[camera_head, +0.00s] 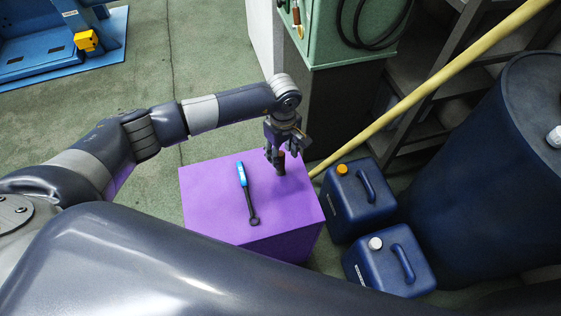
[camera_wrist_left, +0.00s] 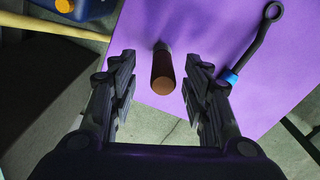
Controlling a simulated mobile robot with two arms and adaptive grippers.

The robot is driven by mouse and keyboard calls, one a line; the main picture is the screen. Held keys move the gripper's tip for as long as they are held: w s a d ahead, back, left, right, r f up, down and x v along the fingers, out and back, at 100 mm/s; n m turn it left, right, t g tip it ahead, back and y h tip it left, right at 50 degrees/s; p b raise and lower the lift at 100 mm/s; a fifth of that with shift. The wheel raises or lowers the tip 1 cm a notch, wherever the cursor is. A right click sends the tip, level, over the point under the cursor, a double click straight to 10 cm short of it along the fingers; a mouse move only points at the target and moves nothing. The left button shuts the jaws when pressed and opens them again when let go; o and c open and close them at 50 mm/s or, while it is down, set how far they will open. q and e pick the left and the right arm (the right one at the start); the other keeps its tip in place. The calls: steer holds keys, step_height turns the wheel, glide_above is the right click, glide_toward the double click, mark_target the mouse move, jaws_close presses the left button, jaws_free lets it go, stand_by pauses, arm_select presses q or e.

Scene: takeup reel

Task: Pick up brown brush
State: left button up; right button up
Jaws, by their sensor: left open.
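The brown brush (camera_head: 281,166) stands on the purple box top (camera_head: 205,200), partly hidden by my left gripper in the head view. In the left wrist view it is a dark upright cylinder with a brown round end (camera_wrist_left: 163,84). My left gripper (camera_head: 276,156) points down at the brush from above. In the left wrist view its fingers (camera_wrist_left: 158,88) are open, one on each side of the brush, with gaps between the fingers and the brush. I do not see my right gripper.
A wrench with a blue handle (camera_head: 242,174) lies on the box, left of the brush. Two blue canisters (camera_head: 355,208) (camera_head: 381,270) stand right of the box. A yellow pole (camera_head: 430,88) leans behind them, and a large dark blue barrel (camera_head: 480,170) stands far right.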

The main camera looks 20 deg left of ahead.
mark_target(281, 161)
arm_select(q)
steer(key=f, duration=0.4)
steer(key=shift+a+f+p, duration=0.2)
steer(key=shift+p, duration=0.1)
steer(key=shift+c, duration=0.5)
jaws_close()
steer(key=shift+r, duration=0.15)
